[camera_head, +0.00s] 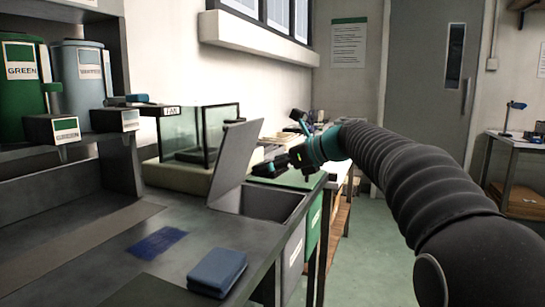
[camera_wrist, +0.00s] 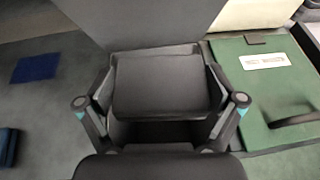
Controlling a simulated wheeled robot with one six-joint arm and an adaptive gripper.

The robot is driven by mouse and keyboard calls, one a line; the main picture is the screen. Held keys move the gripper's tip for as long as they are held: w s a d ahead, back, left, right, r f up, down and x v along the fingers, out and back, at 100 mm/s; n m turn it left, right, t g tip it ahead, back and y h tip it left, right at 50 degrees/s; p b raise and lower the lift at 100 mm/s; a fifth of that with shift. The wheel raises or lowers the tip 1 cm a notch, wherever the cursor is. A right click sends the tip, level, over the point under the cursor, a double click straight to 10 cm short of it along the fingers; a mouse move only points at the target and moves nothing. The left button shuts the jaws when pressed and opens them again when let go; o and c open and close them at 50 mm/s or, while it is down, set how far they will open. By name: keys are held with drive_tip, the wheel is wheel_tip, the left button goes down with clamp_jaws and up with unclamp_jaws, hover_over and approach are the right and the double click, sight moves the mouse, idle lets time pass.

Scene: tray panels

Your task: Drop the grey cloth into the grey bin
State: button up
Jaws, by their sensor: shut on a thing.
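My gripper (camera_head: 287,163) is shut on the grey cloth. The cloth (camera_wrist: 157,82) shows in the wrist view as a dark grey folded block between the two fingers; in the head view it is small and dark. The grey bin (camera_head: 292,258) is set into the counter, with its grey lid (camera_head: 236,155) raised. In the wrist view the raised lid (camera_wrist: 140,22) is behind the cloth, and the bin's dark opening lies beneath it, partly hidden by the cloth and fingers. In the head view the gripper is above and beyond the opening.
A green bin stands right of the grey one, its green lid (camera_wrist: 262,82) closed. A folded blue cloth (camera_head: 217,270) lies on the counter near a flat blue patch (camera_head: 157,243). A glass tank (camera_head: 190,135) stands behind the raised lid. Green and grey canisters stand on the left shelf.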

drive_tip(key=shift+f+b, duration=0.85)
drive_tip(key=shift+f, duration=1.4)
drive_tip(key=shift+d, duration=0.1)
drive_tip(key=o, duration=0.7)
drive_tip(key=v, duration=1.2)
